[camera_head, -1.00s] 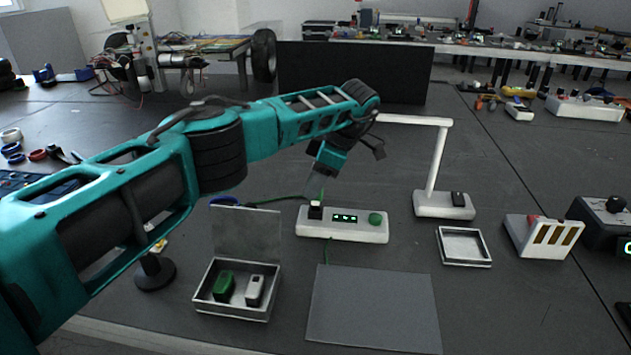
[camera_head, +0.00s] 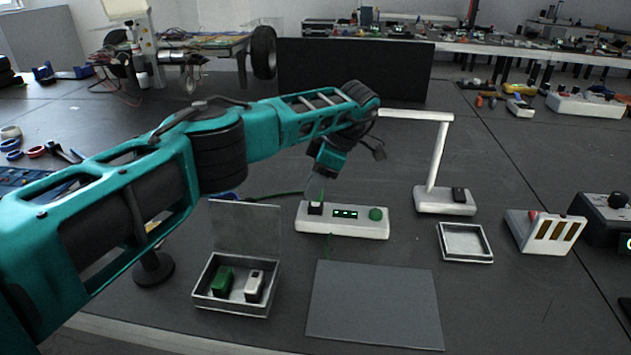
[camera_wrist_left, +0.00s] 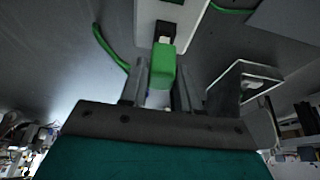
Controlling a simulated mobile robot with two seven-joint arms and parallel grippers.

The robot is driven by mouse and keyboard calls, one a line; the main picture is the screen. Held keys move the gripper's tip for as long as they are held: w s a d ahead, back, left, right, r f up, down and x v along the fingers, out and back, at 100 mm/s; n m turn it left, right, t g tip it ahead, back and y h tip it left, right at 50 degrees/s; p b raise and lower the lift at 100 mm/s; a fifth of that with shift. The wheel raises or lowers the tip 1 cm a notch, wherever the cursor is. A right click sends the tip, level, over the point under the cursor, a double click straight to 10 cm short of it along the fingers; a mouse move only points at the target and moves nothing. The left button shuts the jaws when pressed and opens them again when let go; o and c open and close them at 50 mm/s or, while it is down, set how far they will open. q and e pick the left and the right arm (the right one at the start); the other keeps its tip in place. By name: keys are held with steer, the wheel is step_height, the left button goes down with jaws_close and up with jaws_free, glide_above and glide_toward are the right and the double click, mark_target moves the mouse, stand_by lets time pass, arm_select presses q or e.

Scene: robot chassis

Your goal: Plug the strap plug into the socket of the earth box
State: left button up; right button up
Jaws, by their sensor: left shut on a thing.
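The earth box is a long white box (camera_head: 364,223) with a lit green display, a green button and a black socket (camera_head: 315,208) at its left end. My left gripper (camera_head: 317,187) points down just above that socket. In the left wrist view the gripper (camera_wrist_left: 158,85) is shut on the green strap plug (camera_wrist_left: 162,66). The plug's front end is at the black socket (camera_wrist_left: 166,30) on the white box; I cannot tell how deep it sits. A green cord (camera_head: 275,197) runs left behind the box. My right gripper is not in view.
An open-lidded box (camera_head: 232,306) holds a green and a white piece. A grey mat (camera_head: 374,305) lies in front of the earth box. A white lamp-like stand (camera_head: 436,203), an empty tray (camera_head: 465,256) and a slotted white holder (camera_head: 540,236) stand to the right.

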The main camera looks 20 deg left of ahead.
arm_select(q)
steer(key=shift+f+b, duration=0.45)
steer(key=shift+f, duration=0.3)
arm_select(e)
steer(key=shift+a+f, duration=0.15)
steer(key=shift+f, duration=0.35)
arm_select(q)
steer(key=o, duration=1.1)
steer(key=shift+r, duration=0.1)
